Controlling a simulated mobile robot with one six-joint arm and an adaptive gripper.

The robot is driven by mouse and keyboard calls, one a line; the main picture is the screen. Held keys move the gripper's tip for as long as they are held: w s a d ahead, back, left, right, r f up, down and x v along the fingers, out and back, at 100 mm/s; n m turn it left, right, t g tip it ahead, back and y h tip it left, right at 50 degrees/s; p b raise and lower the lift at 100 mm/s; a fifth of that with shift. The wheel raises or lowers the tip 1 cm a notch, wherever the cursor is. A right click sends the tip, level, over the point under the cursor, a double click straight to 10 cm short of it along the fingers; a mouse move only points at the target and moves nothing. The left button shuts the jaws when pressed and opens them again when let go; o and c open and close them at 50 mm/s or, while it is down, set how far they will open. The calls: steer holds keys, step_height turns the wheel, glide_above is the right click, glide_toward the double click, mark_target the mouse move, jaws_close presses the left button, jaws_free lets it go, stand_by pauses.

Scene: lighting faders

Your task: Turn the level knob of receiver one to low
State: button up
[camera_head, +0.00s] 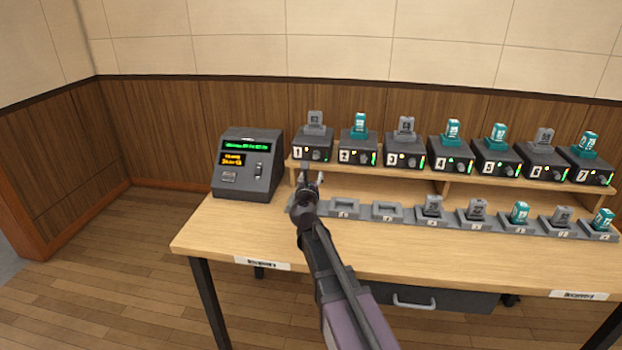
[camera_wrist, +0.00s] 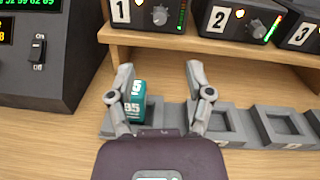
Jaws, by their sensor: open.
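Receiver one (camera_head: 313,149) is a dark box marked 1 at the left end of the raised shelf. A grey block stands on it. Its level knob (camera_head: 316,155) is on the front. In the wrist view the knob (camera_wrist: 160,15) is a grey dial at the top, with a lit green-to-red bar to its right. My gripper (camera_head: 312,178) is open, in front of and below receiver one. In the wrist view my gripper (camera_wrist: 160,72) has its fingers spread and empty, pointing toward the shelf edge below the knob, apart from it.
A teal block (camera_wrist: 135,103) sits in a charging slot beneath my left finger. Empty slots (camera_head: 387,210) lie to the right. A console (camera_head: 247,165) stands left on the table. Receivers two (camera_head: 359,151) and beyond line the shelf, several topped with blocks.

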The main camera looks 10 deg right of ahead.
mark_target(315, 157)
steer(key=shift+s, duration=0.1)
steer(key=c, duration=0.3)
steer(key=n, duration=0.8)
steer(key=a+n+h, duration=0.1)
steer(key=n, duration=0.3)
steer(key=shift+f+n, duration=0.1)
steer(key=shift+n, duration=0.3)
steer(key=shift+w+d, duration=0.1)
steer(key=shift+w, duration=0.15)
steer(key=x, duration=1.3)
steer(key=shift+w+d+f, duration=0.1)
steer(key=shift+w+f, duration=0.05)
steer(key=shift+w, duration=0.05)
jaws_close()
